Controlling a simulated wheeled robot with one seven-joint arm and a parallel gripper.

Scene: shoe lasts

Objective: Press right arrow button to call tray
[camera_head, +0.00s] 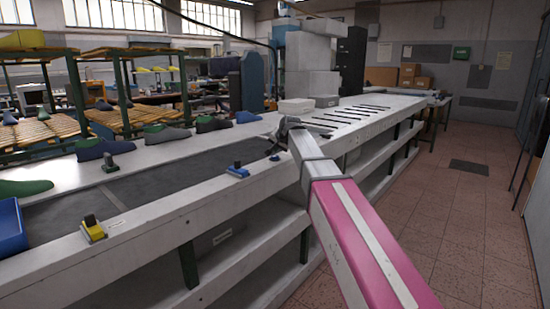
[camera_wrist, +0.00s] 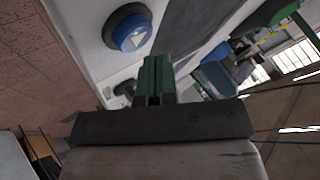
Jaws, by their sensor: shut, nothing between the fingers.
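A round blue button (camera_wrist: 130,32) with a white arrow-like triangle on its face sits on the white bench edge in the wrist view. I cannot tell for sure which way the arrow points on the bench. My gripper (camera_wrist: 157,62) is shut and empty. Its green fingers show beside the button in the picture, apart from it. In the head view my gripper (camera_head: 278,137) is over the bench's front rim, and my arm hides part of the rim there. A second, darker round part (camera_wrist: 124,87) shows partly behind the gripper body in the wrist view.
The long white bench (camera_head: 160,196) has a dark recessed strip (camera_head: 170,165). On its rim stand a blue device (camera_head: 237,171) and a yellow device (camera_head: 93,229). Several shoe lasts (camera_head: 167,133) line the far side. A blue tray (camera_head: 10,228) is at left.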

